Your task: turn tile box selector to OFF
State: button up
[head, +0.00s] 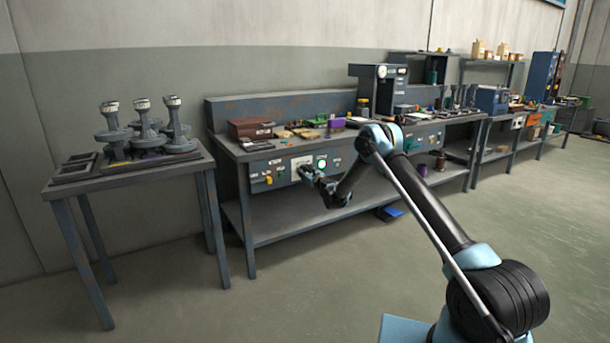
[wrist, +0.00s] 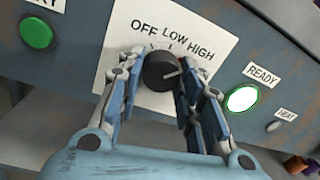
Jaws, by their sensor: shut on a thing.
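The tile box selector is a dark round knob (wrist: 158,72) on a white plate (wrist: 118,50) marked OFF, LOW and HIGH. Its pale pointer line points right and slightly up, toward the HIGH side. My gripper (wrist: 163,70) has its two blue fingers on either side of the knob and is shut on it. In the head view my gripper (head: 310,174) is at the panel on the bench front, and the knob cannot be made out there.
A lit READY lamp (wrist: 242,98) is right of the plate, with a small HEAT lamp (wrist: 273,126) beyond it. A green button (wrist: 37,33) is to the left. The cluttered workbench (head: 233,145) stands above the panel; a side table (head: 110,176) holds flanged parts.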

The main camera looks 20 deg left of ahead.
jog(key=shift+s+d+f, duration=0.1)
jog(key=shift+s+d, duration=0.05)
jog(key=shift+n, duration=0.3)
jog(key=shift+d+n, duration=0.1)
jog(key=shift+n, duration=0.4)
jog(key=n, duration=0.7)
jog(key=shift+y, duration=0.4)
jog(key=n, duration=1)
jog(key=shift+g+y, duration=0.4)
jog(key=o, duration=1)
jog(key=shift+o, duration=0.2)
